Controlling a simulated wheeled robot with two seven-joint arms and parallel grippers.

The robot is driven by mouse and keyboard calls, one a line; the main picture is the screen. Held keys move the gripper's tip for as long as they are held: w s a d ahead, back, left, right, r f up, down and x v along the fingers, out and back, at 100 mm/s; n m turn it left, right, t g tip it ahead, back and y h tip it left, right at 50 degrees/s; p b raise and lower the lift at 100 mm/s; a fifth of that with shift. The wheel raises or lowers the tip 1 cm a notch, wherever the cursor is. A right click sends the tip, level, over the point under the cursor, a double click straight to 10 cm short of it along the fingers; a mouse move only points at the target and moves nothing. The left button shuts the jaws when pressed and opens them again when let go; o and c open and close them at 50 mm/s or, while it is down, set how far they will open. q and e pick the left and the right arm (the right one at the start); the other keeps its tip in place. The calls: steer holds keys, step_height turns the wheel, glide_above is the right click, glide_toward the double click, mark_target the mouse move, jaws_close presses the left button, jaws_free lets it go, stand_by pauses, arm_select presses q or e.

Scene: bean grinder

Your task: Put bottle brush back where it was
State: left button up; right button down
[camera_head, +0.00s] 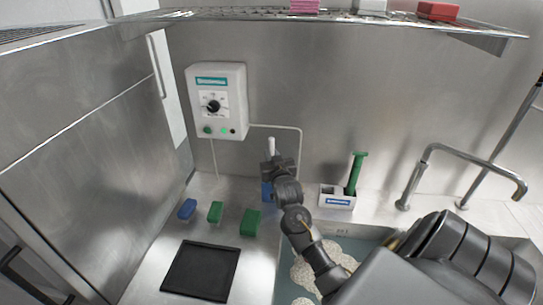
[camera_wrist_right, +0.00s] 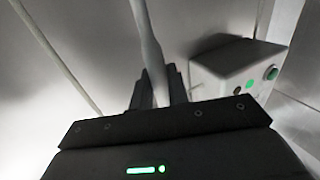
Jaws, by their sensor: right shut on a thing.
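My right gripper (camera_head: 278,164) is near the back wall, left of the sink, and is shut on a thin, pale upright handle, which I take to be the bottle brush (camera_head: 271,146). Its pale rod (camera_wrist_right: 148,40) also rises between the fingers in the right wrist view. The lower part of the brush is hidden behind the gripper. A white holder (camera_head: 337,202) with a blue label stands at the back, right of the gripper. A green-handled tool (camera_head: 356,172) stands upright in it. My left gripper is not in view.
A blue block (camera_head: 187,208) and two green blocks (camera_head: 215,212) (camera_head: 250,222) lie on the left counter, behind a black tray (camera_head: 201,270). A blue item (camera_head: 266,192) shows partly behind my wrist. A control box (camera_head: 217,100) hangs on the wall. A faucet (camera_head: 425,165) stands right.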

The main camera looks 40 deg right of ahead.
steer(key=c, duration=1.8)
jaws_free()
steer(key=shift+f, duration=0.1)
steer(key=o, duration=0.4)
steer(key=shift+o, duration=0.2)
steer(key=shift+s, duration=0.1)
steer(key=b+v, duration=0.2)
steer(key=v, duration=1)
steer(key=shift+r+b, duration=0.25)
steer(key=shift+b, duration=0.1)
steer(key=shift+a, duration=0.1)
